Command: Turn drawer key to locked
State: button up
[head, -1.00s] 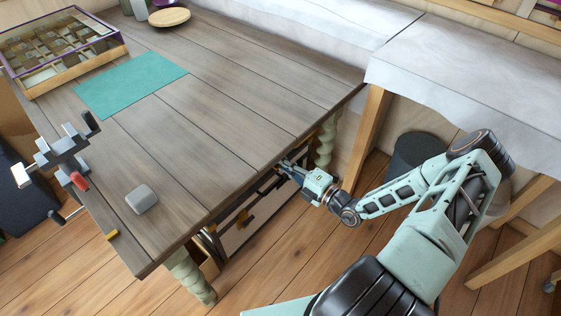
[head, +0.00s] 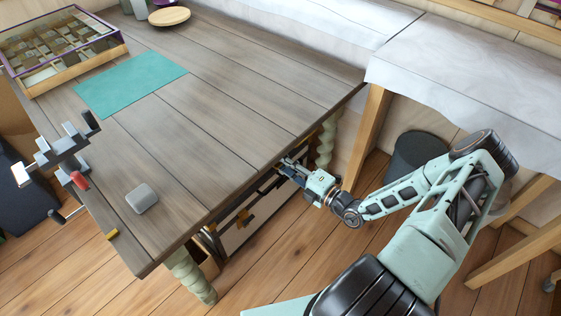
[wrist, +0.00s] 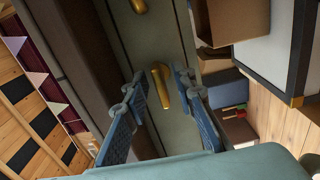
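In the wrist view a small brass piece (wrist: 161,86), which looks like the drawer key, stands out from the grey drawer front (wrist: 176,50). My gripper (wrist: 159,82) is open, with one blue finger on each side of the brass piece. Gaps show between it and both fingers, so I cannot see contact. In the head view my gripper (head: 284,164) is at the drawer front just under the table's edge and hides the key. Whether the key stands at locked cannot be read.
Another brass fitting (wrist: 139,5) is at the top of the wrist view. The wooden table (head: 215,110) overhangs my gripper. A turned green table leg (head: 326,143) is close by. A dark bin (head: 415,155) stands behind my arm. A grey block (head: 142,198) lies on the table.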

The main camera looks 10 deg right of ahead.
jog(key=v, duration=1.1)
jog(key=shift+s, duration=0.1)
